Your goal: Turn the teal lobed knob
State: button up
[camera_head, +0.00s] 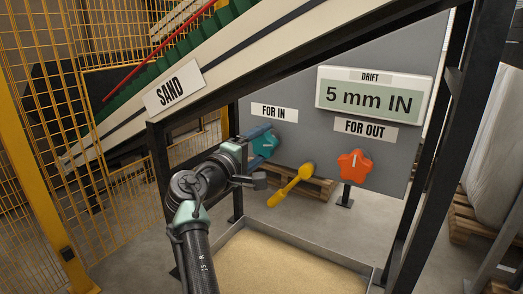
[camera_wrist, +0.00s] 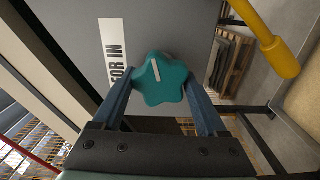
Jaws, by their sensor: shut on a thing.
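The teal lobed knob (camera_wrist: 160,80) sits on the grey panel beside the FOR IN label (camera_wrist: 114,55). It has a pale pointer line on its face, tilted a little from vertical in the wrist view. In the head view the knob (camera_head: 264,145) is partly hidden by my arm. My gripper (camera_wrist: 160,88) has its two blue fingers on opposite sides of the knob and is shut on it. The head view shows my gripper (camera_head: 254,147) reaching the knob from the left.
An orange lobed knob (camera_head: 355,166) sits right under the FOR OUT label (camera_head: 365,130). A yellow lever (camera_head: 290,186) sticks out between the knobs. The display (camera_head: 373,96) reads DRIFT 5 mm IN. A sand tray (camera_head: 285,265) lies below; black frame posts (camera_head: 430,150) stand at right.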

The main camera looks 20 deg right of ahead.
jog(key=m+b, duration=0.2)
jog(key=m, duration=0.2)
jog(key=shift+f+m, duration=0.15)
jog(key=shift+m, duration=0.15)
jog(key=shift+m+b, duration=0.9)
jog(key=shift+m, duration=1)
jog(key=o, duration=1.3)
jog(key=shift+r, duration=0.2)
jog(key=shift+p+v, duration=2.5)
jog(key=shift+v, duration=4.05)
